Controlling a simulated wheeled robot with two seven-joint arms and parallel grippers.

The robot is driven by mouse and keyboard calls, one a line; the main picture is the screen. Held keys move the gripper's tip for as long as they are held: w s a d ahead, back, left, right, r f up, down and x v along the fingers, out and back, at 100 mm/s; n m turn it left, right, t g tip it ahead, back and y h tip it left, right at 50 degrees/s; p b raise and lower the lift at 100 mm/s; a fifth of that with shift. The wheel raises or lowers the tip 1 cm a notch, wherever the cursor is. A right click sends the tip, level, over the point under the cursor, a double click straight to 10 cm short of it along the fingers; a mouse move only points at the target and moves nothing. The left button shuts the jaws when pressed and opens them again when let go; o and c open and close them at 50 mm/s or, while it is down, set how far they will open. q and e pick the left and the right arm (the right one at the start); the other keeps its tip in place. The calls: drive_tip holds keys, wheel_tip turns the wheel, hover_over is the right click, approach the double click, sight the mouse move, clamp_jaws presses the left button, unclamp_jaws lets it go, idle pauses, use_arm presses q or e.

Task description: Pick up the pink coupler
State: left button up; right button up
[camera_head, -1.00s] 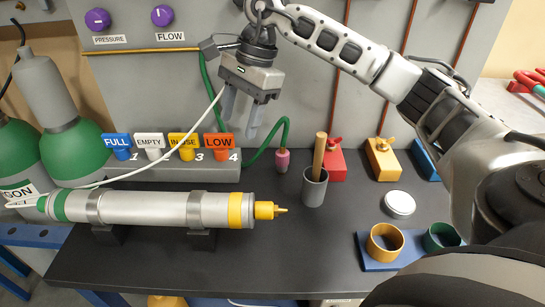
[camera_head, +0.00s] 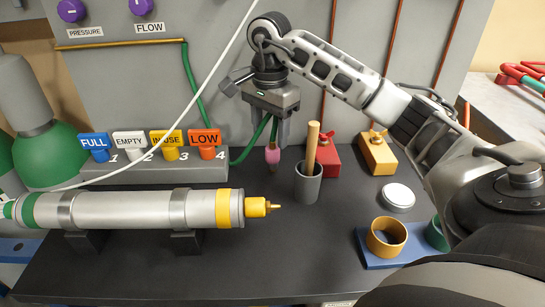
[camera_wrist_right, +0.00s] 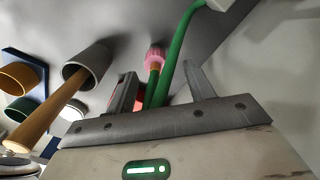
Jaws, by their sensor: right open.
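The pink coupler (camera_head: 272,155) is on the end of a green hose (camera_head: 247,147) at the back of the dark bench, just left of the grey cup. It also shows in the right wrist view (camera_wrist_right: 155,56), with the green hose running from it between the fingers. My right gripper (camera_head: 270,137) is open, pointing down, with its fingers around the hose just above the coupler. In the right wrist view the fingers (camera_wrist_right: 165,85) are apart, and the coupler shows beyond them. I cannot tell whether a finger touches the hose. My left gripper is not in view.
A grey cup (camera_head: 308,187) with a wooden handle (camera_head: 312,146) stands close right of the coupler. A silver cylinder (camera_head: 130,211) with a yellow nozzle lies in front left. The tag rack (camera_head: 150,170) is at left, red (camera_head: 322,161) and yellow blocks at right. Front centre bench is clear.

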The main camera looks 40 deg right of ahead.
sight(273, 141)
drive_tip(key=f, duration=0.4)
drive_tip(key=shift+s+d, duration=0.1)
drive_tip(key=shift+s, duration=0.3)
drive_tip(key=shift+f, duration=0.45)
drive_tip(key=c, duration=1.1)
drive_tip(key=shift+c, duration=0.2)
